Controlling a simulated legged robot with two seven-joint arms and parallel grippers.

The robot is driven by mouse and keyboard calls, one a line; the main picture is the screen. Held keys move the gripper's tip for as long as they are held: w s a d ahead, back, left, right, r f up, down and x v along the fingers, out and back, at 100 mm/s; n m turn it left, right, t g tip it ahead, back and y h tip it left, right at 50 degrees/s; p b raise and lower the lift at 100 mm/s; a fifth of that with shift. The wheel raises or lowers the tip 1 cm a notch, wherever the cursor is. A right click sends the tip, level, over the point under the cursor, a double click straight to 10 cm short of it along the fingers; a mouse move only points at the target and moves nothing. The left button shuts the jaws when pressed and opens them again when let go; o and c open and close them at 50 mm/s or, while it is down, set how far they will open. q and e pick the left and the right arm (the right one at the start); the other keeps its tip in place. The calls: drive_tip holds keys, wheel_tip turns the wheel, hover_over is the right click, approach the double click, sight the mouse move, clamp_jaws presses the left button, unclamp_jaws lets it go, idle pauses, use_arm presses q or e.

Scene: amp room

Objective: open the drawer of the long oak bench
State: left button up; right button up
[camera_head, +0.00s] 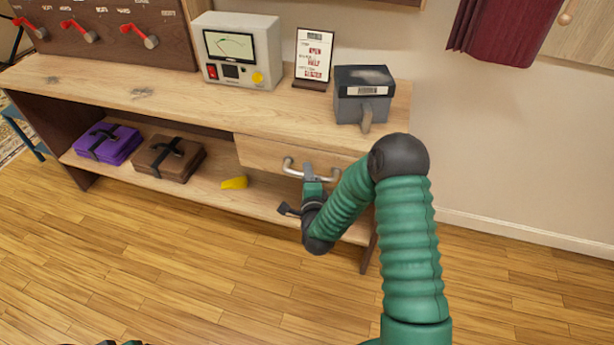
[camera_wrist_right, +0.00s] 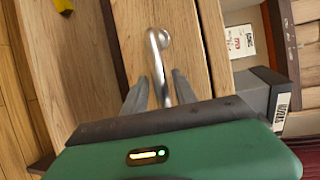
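The long oak bench (camera_head: 150,98) stands along the wall. Its drawer (camera_head: 262,153) is under the right part of the top, and its front looks flush with the bench, so it appears shut. A curved metal handle (camera_head: 290,166) is on the drawer front. My right gripper (camera_head: 309,171) is at the handle. In the right wrist view the handle (camera_wrist_right: 155,46) runs between the two fingers of my right gripper (camera_wrist_right: 161,76), with gaps on both sides, so the gripper is open around it. My left gripper does not show clearly; only a dark green sliver shows at the bottom edge.
On the bench top are a meter box (camera_head: 262,48), a small sign (camera_head: 313,58) and a grey box (camera_head: 362,92). The lower shelf holds a purple case (camera_head: 120,150), a brown case (camera_head: 186,160) and a yellow object (camera_head: 234,183). The wooden floor (camera_head: 180,270) in front is clear.

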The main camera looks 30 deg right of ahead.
clamp_jaws()
drive_tip(key=shift+s+f, duration=0.1)
idle(1.1)
